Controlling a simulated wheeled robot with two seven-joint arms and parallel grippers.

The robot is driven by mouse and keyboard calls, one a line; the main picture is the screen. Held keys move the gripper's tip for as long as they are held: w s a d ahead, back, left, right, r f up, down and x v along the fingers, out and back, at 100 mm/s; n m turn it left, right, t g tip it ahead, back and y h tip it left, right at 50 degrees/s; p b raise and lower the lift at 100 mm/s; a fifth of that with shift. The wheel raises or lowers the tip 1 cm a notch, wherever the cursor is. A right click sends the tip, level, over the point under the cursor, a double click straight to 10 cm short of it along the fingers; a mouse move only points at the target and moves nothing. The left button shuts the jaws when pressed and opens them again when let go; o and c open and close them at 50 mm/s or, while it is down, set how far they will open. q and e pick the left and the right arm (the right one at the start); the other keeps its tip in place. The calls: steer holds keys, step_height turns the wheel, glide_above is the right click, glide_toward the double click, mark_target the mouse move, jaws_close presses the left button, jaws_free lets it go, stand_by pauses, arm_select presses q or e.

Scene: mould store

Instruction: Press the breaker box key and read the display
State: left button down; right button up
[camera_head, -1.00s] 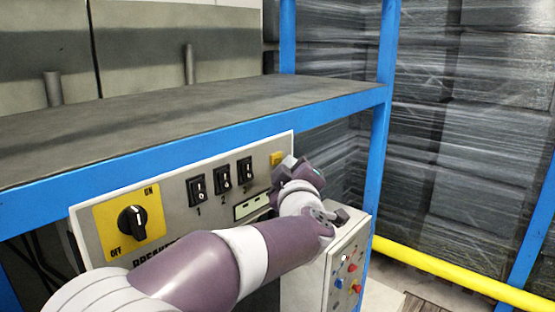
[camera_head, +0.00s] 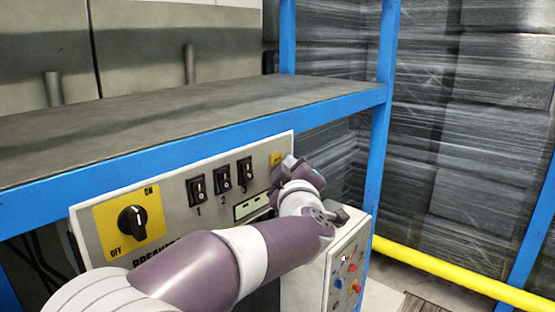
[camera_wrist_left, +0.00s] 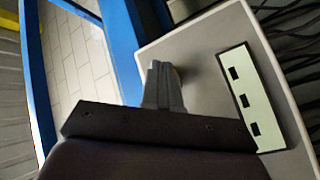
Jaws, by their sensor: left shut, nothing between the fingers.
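The breaker box (camera_head: 175,205) is a pale panel under the shelf, with a yellow key (camera_head: 276,159) at its upper right. My left gripper (camera_head: 289,161) is shut and empty, its tips at the key. In the wrist view the shut fingers (camera_wrist_left: 163,84) point at the panel and hide most of the key, with a yellow sliver beside them. The display (camera_head: 252,206) is a pale strip left of my gripper. In the wrist view the display (camera_wrist_left: 243,97) shows three small dark square marks; I cannot make out more. My right gripper is out of view.
A rotary switch (camera_head: 132,223) on a yellow plate and three black rocker switches (camera_head: 222,180) sit on the panel. The blue shelf edge (camera_head: 200,146) runs just above. A grey box with coloured knobs (camera_head: 345,262) stands below my wrist.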

arm_select(q)
steer(key=shift+a, duration=0.1)
steer(key=shift+w+a, duration=0.25)
steer(key=shift+w+a, duration=0.2)
steer(key=shift+a, duration=0.05)
stand_by(0.8)
steer(key=shift+s+d, duration=0.5)
steer(key=shift+d, duration=0.1)
steer(key=shift+s+d+p, duration=0.35)
steer(key=shift+s+d, duration=0.4)
steer(key=shift+d, duration=0.25)
steer(key=shift+s+d+p, duration=0.35)
steer(key=shift+s+d, duration=0.35)
steer(key=shift+d, duration=0.3)
